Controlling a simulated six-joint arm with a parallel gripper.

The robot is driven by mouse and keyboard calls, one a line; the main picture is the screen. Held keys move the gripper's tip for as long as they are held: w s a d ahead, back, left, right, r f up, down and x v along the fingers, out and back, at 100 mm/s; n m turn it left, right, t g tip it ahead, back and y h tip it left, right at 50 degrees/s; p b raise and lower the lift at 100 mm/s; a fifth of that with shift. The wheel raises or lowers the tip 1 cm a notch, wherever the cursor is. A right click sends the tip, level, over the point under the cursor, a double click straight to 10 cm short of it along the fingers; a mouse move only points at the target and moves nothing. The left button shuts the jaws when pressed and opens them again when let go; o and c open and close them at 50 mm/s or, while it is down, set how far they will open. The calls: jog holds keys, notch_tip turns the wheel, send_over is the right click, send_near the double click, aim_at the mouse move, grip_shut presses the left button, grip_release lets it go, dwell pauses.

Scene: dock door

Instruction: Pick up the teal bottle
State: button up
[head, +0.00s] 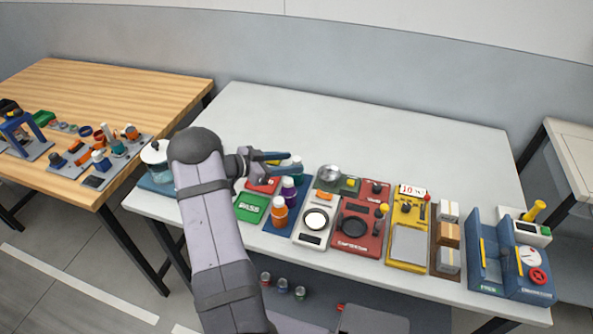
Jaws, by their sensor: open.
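The teal bottle (296,167) stands at the back of a row on a blue mat (271,224), behind a purple bottle (289,189) and an orange bottle (280,212). It is partly hidden by my gripper (283,160) and the purple bottle. My gripper points right, with its blue fingers open and their tips close to the teal bottle. I cannot tell whether the bottle is between the fingers or whether they touch it.
A green PASS plate (252,207) lies left of the bottles. A metal bowl (329,174) and several coloured stations stand to the right. A glass jar (156,158) is at the table's left end. The white table (390,135) is clear at the back.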

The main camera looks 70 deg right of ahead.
aim_at(297, 161)
jog(key=shift+p+x, duration=0.85)
jog(key=shift+x, duration=1.2)
jog(key=shift+w+f, duration=0.1)
jog(key=shift+w, duration=0.05)
jog(key=shift+c, duration=0.6)
grip_shut()
